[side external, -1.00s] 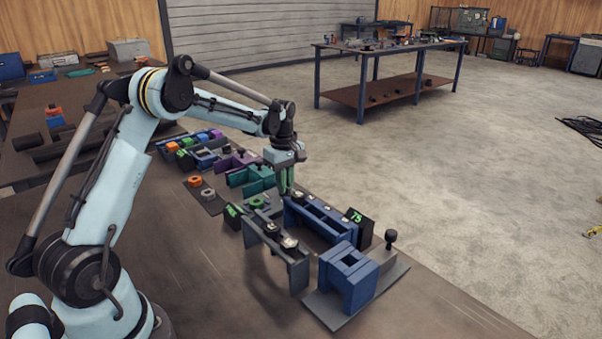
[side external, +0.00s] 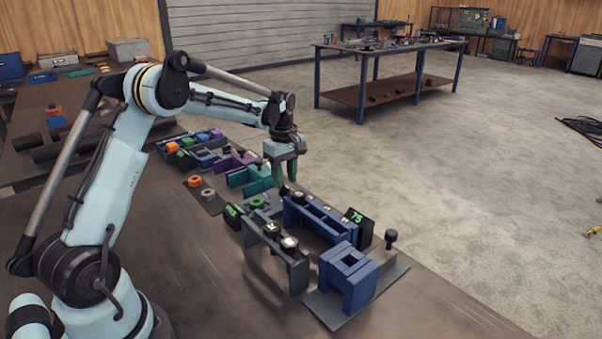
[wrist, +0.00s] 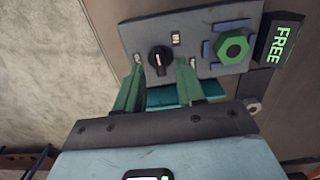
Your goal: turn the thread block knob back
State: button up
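In the wrist view, the thread block's black knob (wrist: 158,60) with a pale mark sits on a grey plate (wrist: 196,45). My gripper (wrist: 160,63) is open, its two green fingers apart with the knob showing between the tips. I cannot tell how far above the knob the tips are; no contact is visible. A green hex nut (wrist: 233,47) sits on the same plate, beside a black display (wrist: 279,40) reading FREE in green. In the side view, my gripper (side external: 284,190) points down near the green nut (side external: 257,202); the knob is hard to make out there.
A blue frame (side external: 318,220) and a dark grey frame (side external: 268,250) stand close to the gripper. A display reading 75 (side external: 357,226) and a blue block (side external: 350,270) are nearer the camera. Teal and purple fixtures stand behind. The bench front is clear.

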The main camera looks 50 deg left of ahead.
aim_at(285, 185)
notch_tip(285, 185, up, 10)
dwell(0.4)
jog(key=shift+r, duration=0.1)
